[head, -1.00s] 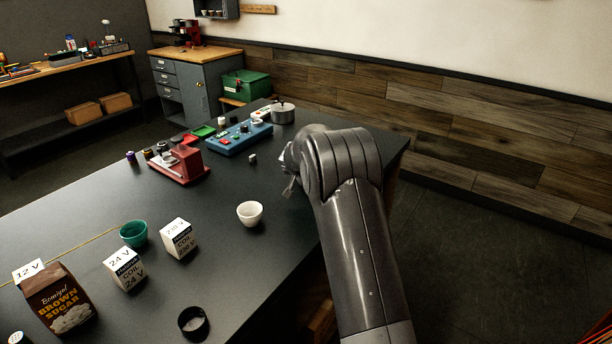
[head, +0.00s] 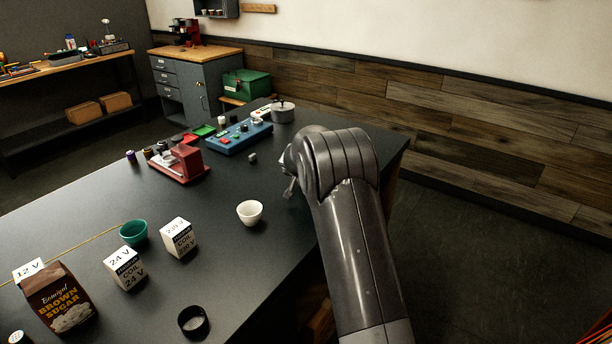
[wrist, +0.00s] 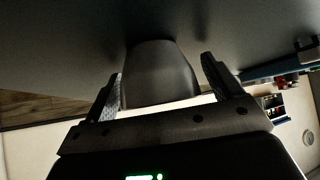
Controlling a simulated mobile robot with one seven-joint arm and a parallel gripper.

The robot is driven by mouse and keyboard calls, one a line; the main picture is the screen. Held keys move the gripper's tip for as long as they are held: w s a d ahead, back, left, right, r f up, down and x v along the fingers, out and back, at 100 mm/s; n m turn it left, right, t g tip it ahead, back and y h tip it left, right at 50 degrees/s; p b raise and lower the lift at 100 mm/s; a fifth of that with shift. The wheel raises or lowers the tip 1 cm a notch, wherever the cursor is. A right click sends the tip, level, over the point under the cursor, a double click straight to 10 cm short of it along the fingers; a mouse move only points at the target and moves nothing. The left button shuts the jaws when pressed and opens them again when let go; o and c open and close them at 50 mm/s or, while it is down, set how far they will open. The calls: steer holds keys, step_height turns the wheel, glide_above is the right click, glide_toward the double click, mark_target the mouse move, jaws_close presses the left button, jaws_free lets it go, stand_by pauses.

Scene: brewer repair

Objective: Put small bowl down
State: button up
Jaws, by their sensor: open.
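A small bowl (wrist: 160,75), grey in shade, stands between the two fingers of my gripper (wrist: 160,69) in the wrist view, where the picture is upside down. Its narrow base is toward the dark table top and its wide rim is away from it. The fingers are apart, with a gap on each side of the bowl. In the head view my arm covers most of the gripper (head: 291,186) and I cannot make out this bowl there. A white bowl (head: 249,213) stands upright on the table, left of the gripper.
A green bowl (head: 133,234), coil boxes (head: 180,239) (head: 125,271), a brown sugar bag (head: 60,300) and a dark round dish (head: 193,322) stand on the near table. Farther back are a red device (head: 180,162), a blue panel (head: 240,137) and a metal pot (head: 283,113).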

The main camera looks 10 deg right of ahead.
steer(key=shift+r, duration=0.25)
steer(key=s+a+r+n+t+y, duration=0.1)
steer(key=s+a+r, duration=0.1)
steer(key=s+r, duration=0.35)
steer(key=s+a+r+t+y, duration=0.1)
steer(key=s+r+t, duration=0.1)
steer(key=r, duration=0.6)
steer(key=s+a+r+n+t, duration=0.1)
steer(key=s+a+r, duration=0.1)
steer(key=s+r, duration=0.35)
steer(key=s+a+r+n+y, duration=0.4)
steer(key=s+r, duration=0.4)
steer(key=s, duration=0.4)
steer(key=s+d+f+g+h, duration=0.1)
steer(key=s+d+f+g, duration=0.1)
steer(key=s, duration=0.8)
steer(key=s+d+f+m+g, duration=0.1)
steer(key=s+f, duration=0.4)
steer(key=s, duration=0.5)
steer(key=s+d+f+g+h, duration=0.1)
steer(key=s+d+f+g, duration=0.2)
steer(key=s, duration=0.7)
steer(key=shift+d+f+m+g+h, duration=0.3)
steer(key=shift+d+g, duration=0.1)
steer(key=shift+d, duration=0.5)
stand_by(0.8)
